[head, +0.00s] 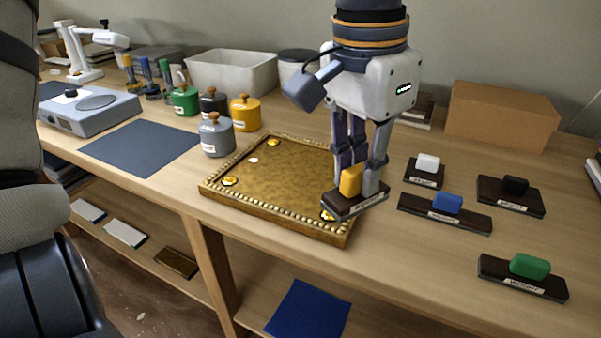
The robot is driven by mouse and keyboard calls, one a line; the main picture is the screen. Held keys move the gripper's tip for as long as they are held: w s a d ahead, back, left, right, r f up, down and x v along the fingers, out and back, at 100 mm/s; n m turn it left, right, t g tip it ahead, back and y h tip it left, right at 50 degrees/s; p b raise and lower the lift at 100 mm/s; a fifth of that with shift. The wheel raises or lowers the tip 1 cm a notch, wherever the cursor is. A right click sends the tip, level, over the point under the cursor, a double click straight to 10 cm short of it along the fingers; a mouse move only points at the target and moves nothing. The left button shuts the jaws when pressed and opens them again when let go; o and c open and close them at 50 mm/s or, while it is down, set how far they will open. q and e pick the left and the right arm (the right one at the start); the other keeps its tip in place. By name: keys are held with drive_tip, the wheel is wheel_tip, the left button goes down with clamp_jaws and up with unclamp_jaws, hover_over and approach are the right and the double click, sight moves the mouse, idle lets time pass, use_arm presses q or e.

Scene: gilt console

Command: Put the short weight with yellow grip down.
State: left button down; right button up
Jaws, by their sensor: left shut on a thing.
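The short weight with yellow grip (344,204) has a dark base with a pale label and an upright yellow block on top. My left gripper (360,180) comes down from above and is shut on the yellow grip. The weight overlaps the right front corner of the gilt tray (283,227) in the picture, partly hiding its rim. I cannot tell whether its base touches anything. My right gripper is not in view.
To the right lie weights with white (427,163), blue (447,203), black (515,186) and green (529,266) grips. A cardboard box (502,117) stands behind them. Several lidded pots, including a grey one (217,136), stand behind the tray. Bare wood shows right of the tray.

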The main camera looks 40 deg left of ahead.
use_arm(q)
drive_tip(key=w+a+f+n, duration=0.2)
drive_tip(key=w+a, duration=0.1)
drive_tip(key=w, duration=0.1)
drive_tip(key=w+a+f+n, duration=0.2)
drive_tip(key=w+a+f, duration=0.1)
drive_tip(key=w, duration=0.1)
drive_tip(key=w+a+f+n, duration=0.1)
drive_tip(key=w+a+f, duration=0.2)
drive_tip(key=w, duration=0.1)
drive_tip(key=shift+w+a+f+n+y, duration=0.2)
drive_tip(key=shift+w+n+y, duration=0.1)
drive_tip(key=shift+n, duration=0.1)
drive_tip(key=shift+w+f, duration=0.2)
drive_tip(key=shift+f, duration=0.1)
wheel_tip(320, 180, down, 4)
drive_tip(key=shift+w+a+r, duration=0.15)
drive_tip(key=shift+r, duration=0.2)
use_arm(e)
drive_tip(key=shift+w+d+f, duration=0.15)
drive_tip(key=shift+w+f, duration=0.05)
use_arm(q)
drive_tip(key=c, duration=1.5)
unclamp_jaws()
drive_tip(key=shift+f, duration=0.2)
drive_tip(key=shift+c, duration=0.2)
